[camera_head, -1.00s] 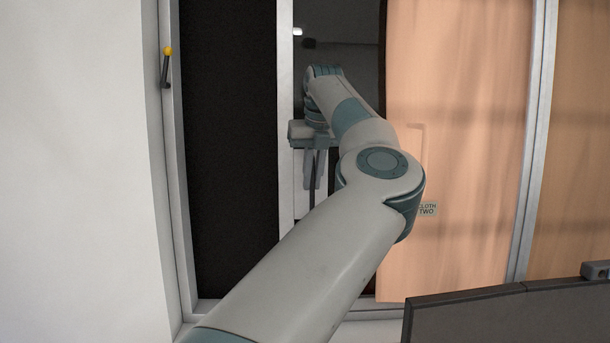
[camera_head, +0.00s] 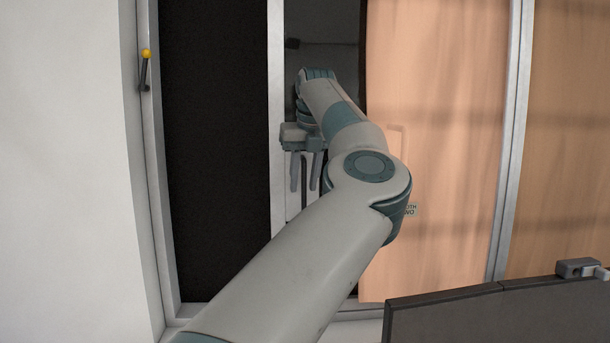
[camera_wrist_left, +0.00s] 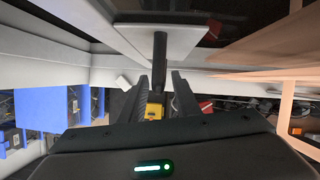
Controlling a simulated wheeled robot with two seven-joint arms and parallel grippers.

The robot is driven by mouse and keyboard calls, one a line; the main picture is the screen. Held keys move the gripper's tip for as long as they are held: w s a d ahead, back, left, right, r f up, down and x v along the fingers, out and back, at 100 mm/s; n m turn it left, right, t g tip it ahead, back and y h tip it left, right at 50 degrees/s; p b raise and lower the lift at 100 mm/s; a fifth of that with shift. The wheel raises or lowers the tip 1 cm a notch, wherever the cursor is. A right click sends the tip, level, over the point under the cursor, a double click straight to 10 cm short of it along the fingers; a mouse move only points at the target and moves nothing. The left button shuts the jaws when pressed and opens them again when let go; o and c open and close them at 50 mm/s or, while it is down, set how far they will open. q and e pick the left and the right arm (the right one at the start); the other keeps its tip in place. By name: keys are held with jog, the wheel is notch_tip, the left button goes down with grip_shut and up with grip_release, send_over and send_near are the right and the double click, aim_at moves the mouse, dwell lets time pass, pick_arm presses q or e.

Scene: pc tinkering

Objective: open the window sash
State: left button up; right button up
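The window sash has a pale upright frame bar (camera_head: 276,130) beside dark glass. My left gripper (camera_head: 304,186) hangs in front of the window, just right of this bar, with its two fingers pointing down and spread apart. In the left wrist view, a dark handle (camera_wrist_left: 160,60) with a yellow end (camera_wrist_left: 154,111) reaches down from a pale frame, between my open fingers (camera_wrist_left: 158,90). I cannot tell whether a finger touches it. Another dark handle with a yellow tip (camera_head: 145,70) is on the frame at the far left. My right gripper is out of view.
A dark monitor-like panel (camera_head: 490,318) stands at the lower right. A white wall (camera_head: 65,170) is at the left. Blue objects (camera_wrist_left: 40,110) show low in the left wrist view.

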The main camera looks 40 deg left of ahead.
pick_arm(q)
jog(key=shift+s+d+r, duration=0.1)
jog(key=shift+r, duration=0.4)
jog(key=v, duration=1.6)
jog(key=shift+d, duration=0.2)
jog(key=shift+r, duration=0.1)
